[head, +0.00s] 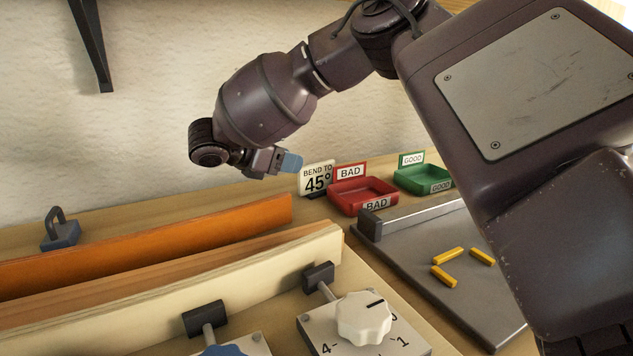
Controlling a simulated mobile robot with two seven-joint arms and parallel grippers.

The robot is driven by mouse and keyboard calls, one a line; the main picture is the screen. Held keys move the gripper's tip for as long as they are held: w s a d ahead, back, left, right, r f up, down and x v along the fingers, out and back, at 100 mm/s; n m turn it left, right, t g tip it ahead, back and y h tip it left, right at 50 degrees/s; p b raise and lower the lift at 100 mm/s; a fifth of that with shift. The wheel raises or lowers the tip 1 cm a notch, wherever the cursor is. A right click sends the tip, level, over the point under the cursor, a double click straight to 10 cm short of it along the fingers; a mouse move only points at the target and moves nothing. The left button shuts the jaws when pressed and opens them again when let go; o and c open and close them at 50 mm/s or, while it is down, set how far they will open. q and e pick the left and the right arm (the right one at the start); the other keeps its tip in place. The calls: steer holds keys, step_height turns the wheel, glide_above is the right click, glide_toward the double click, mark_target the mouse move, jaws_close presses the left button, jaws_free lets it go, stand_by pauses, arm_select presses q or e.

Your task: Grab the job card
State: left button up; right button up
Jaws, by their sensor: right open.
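The job card (316,180) is a small pale card reading "BEND TO 45°". It stands upright in a dark base at the back of the bench, left of the red tray. My right gripper (290,162) is just left of the card's upper edge, with its blue fingertip close to it; I cannot tell if they touch. The gripper is open, seen from the side, and nothing shows between its fingers. My left gripper is out of view.
A red BAD tray (343,197) and green GOOD tray (408,180) stand right of the card. Orange (150,243) and cream laths (170,285) lie in front left. A grey board (455,316) holds several yellow pieces. A white knob (363,318) is nearest.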

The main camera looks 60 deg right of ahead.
mark_target(308, 166)
steer(key=shift+x, duration=2.9)
steer(key=shift+s+a, duration=0.1)
steer(key=shift+c, duration=0.4)
jaws_close()
